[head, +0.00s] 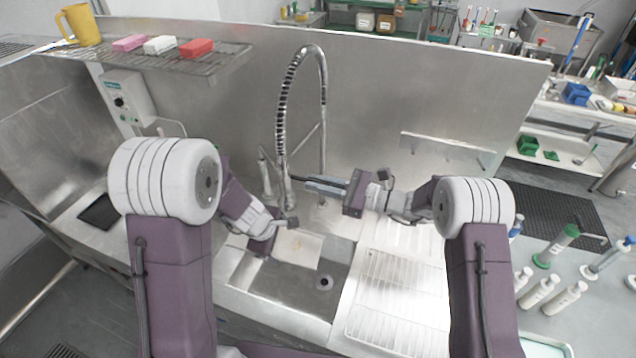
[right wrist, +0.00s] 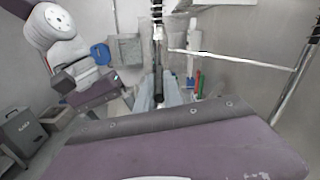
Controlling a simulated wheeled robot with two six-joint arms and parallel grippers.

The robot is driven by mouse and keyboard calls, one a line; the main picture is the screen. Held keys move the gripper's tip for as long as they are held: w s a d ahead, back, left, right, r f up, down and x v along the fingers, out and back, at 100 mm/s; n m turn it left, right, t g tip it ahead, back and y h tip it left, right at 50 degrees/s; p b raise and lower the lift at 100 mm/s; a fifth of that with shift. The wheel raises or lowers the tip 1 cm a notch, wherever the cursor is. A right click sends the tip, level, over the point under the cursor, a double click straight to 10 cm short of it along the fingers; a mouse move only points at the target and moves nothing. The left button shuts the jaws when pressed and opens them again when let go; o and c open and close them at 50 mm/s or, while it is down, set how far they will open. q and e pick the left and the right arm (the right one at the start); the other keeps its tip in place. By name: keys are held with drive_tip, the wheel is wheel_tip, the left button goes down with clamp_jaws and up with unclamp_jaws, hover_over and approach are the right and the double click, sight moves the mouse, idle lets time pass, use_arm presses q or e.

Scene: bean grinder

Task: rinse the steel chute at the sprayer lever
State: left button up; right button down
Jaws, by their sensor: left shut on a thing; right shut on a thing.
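The sprayer (head: 287,190) hangs under its coiled steel hose over the sink. My right gripper (head: 308,183) reaches in from the right and is shut on the sprayer at its lever; the lever is mostly hidden. In the right wrist view the dark sprayer handle (right wrist: 158,85) stands upright between the fingers. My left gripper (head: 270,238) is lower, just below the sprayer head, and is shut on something. A pale metal piece with a faint tan stain (head: 303,246) beside it appears to be the steel chute. Where the fingers hold it is hidden.
The sink basin (head: 330,303) with a dark drain lies below. A ribbed drainboard (head: 390,300) is at right. A wire shelf (head: 215,62) at upper left holds a yellow mug (head: 82,27) and several coloured blocks. A control box (head: 125,98) is on the left wall.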

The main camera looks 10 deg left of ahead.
sight(279, 251)
drive_tip(key=shift+r, duration=0.1)
idle(0.6)
